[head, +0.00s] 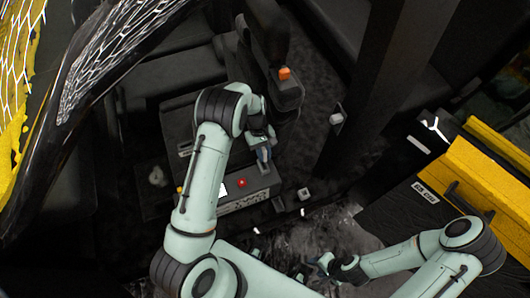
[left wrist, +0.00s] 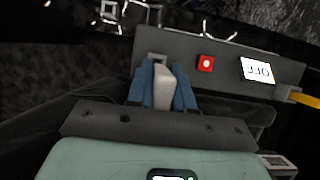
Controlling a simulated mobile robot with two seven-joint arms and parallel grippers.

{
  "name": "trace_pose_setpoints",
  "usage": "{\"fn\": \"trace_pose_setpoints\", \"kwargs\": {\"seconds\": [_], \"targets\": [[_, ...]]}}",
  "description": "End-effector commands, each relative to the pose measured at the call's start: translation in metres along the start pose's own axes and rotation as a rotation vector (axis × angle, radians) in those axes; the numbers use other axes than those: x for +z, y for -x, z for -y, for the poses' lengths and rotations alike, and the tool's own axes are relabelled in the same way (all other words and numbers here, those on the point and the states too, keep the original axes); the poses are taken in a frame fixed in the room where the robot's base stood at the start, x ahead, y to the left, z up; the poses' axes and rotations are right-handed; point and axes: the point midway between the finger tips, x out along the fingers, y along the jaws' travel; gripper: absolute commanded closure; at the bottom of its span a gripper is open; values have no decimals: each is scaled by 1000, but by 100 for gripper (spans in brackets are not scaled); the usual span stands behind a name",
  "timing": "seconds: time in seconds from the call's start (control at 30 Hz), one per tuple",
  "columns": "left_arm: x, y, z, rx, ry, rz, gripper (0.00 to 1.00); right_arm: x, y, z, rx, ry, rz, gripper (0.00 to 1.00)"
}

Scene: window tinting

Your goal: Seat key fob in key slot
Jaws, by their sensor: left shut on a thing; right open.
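My left gripper (head: 263,154) is over the dark control console (head: 262,188) in the head view. In the left wrist view its blue fingers (left wrist: 163,88) are shut on a pale, narrow block, the key fob (left wrist: 164,90). A small grey square fitting, apparently the key slot (left wrist: 157,59), shows on the panel just beyond the fob's tip. The fob's tip overlaps this fitting in the picture; I cannot tell whether it is inside or only in front. In the head view the arm and fingers hide the fob and slot. My right gripper (head: 323,266) is open and empty at the bottom.
The console carries a red button (left wrist: 206,63) and a lit display reading OFF (left wrist: 257,70), right of the slot in the left wrist view. A yellow-edged box (head: 480,175) stands at the right.

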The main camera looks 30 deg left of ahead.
Motion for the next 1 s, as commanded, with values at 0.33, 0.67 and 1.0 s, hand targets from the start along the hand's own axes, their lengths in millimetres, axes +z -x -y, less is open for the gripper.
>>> {"fn": "trace_pose_setpoints", "kwargs": {"seconds": [0.33,0.67,1.0], "targets": [[-1,-2,0,-1,-2,-1,100,0,-1,0,0,0,0,57],[-10,-26,1,-2,-1,1,100,5,-16,-8,3,-3,9,57],[-21,-51,0,-1,-2,0,100,9,-34,-16,6,-6,17,57]]}}
